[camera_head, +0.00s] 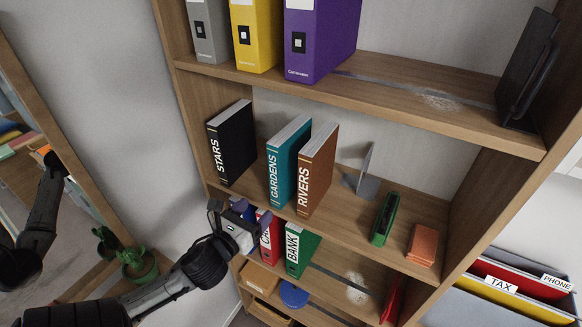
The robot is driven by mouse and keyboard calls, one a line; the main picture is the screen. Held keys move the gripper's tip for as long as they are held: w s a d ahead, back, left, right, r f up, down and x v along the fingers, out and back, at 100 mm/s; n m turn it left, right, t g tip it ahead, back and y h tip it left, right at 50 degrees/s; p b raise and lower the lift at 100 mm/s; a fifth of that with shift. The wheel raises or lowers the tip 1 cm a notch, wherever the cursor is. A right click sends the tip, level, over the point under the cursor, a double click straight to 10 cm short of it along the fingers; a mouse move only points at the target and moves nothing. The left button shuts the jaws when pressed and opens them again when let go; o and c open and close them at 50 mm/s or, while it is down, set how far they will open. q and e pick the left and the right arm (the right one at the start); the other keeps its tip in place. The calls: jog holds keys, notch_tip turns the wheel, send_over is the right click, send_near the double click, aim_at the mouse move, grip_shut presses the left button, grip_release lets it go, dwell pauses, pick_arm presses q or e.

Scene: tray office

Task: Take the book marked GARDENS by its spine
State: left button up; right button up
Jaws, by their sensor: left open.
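The book marked GARDENS (281,172) is teal with white lettering on its spine. It stands upright on the middle shelf, close beside the brown RIVERS book (314,174) on its right. A gap separates it from the black STARS book (229,143) on its left. My left gripper (247,212) is open, in front of the shelf edge, below and left of the GARDENS spine. It appears apart from the book and covers part of the lower shelf's contents. My right gripper is not in view.
A grey bookend (363,173), green stapler-like object (384,219) and orange block (422,244) are to the right on this shelf. Binders, including a purple one (317,37), stand above. Red and green BANK (298,248) books stand below. A cactus (137,264) is at left.

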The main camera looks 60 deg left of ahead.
aim_at(274, 186)
pick_arm(q)
jog(key=x, duration=0.8)
jog(key=shift+a+r, duration=0.1)
jog(key=shift+r, duration=0.05)
jog(key=p+x, duration=0.1)
jog(key=x, duration=0.3)
jog(key=shift+s+a+r+p, duration=0.1)
jog(key=shift+a+r+p, duration=0.1)
jog(key=shift+p, duration=0.15)
jog(key=shift+w+a+f, duration=0.15)
jog(key=shift+w+a, duration=0.1)
jog(key=shift+w, duration=0.35)
grip_shut()
